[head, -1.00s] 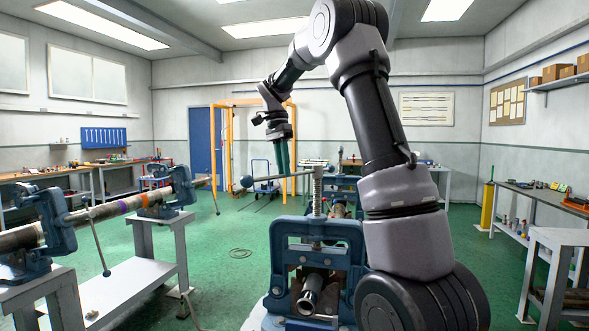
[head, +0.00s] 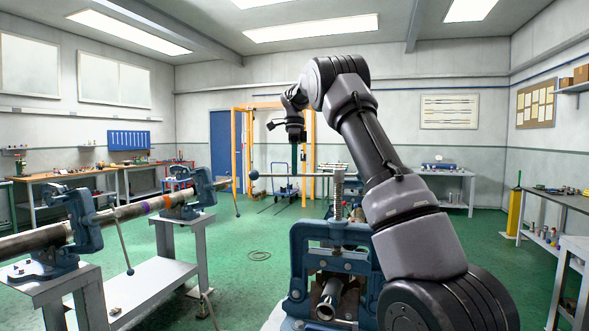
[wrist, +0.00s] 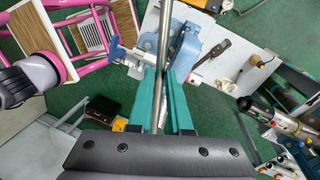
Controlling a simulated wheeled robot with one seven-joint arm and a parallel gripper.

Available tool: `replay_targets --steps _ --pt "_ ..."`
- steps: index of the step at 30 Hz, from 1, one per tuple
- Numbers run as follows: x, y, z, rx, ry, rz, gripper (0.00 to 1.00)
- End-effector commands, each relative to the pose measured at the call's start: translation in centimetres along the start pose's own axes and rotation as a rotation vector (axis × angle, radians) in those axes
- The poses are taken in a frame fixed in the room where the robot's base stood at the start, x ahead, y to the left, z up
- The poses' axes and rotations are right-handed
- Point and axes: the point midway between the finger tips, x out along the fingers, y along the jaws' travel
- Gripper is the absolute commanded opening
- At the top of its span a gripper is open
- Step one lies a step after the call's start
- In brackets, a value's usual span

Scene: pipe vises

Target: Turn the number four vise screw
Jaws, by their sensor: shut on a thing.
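The nearest blue vise (head: 303,262) stands in front of me with a steel pipe (head: 329,298) in it. Its upright threaded screw (head: 339,196) carries a level bar handle (head: 275,176) with a dark ball at its left end. I can read no number on it. My gripper (head: 296,140) is beyond the handle's left part in the head view, where its contact is unclear. In the wrist view, my gripper's green fingers (wrist: 161,82) are shut on the bar handle (wrist: 164,30), which runs between them.
Two more blue vises (head: 79,222) (head: 190,192) hold a long pipe (head: 133,211) on grey stands at left. Benches (head: 60,180) line the left wall. A yellow post (head: 514,212) and shelves stand at right. Green floor (head: 240,280) is open between the left stands and the near vise.

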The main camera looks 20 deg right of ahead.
Motion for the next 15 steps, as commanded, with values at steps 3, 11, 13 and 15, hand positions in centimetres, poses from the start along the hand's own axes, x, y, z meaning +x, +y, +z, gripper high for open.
replay_targets --steps 3,11,13,15 --pt "-0.47 -0.35 -0.33 0.024 -0.003 -0.009 0.00" --pt "-0.52 -0.50 -0.37 0.036 -0.006 -0.009 0.00" --pt "-0.52 -0.50 -0.37 0.036 -0.005 -0.009 0.00" --pt "-0.52 -0.50 -0.38 0.036 -0.005 -0.009 0.00"
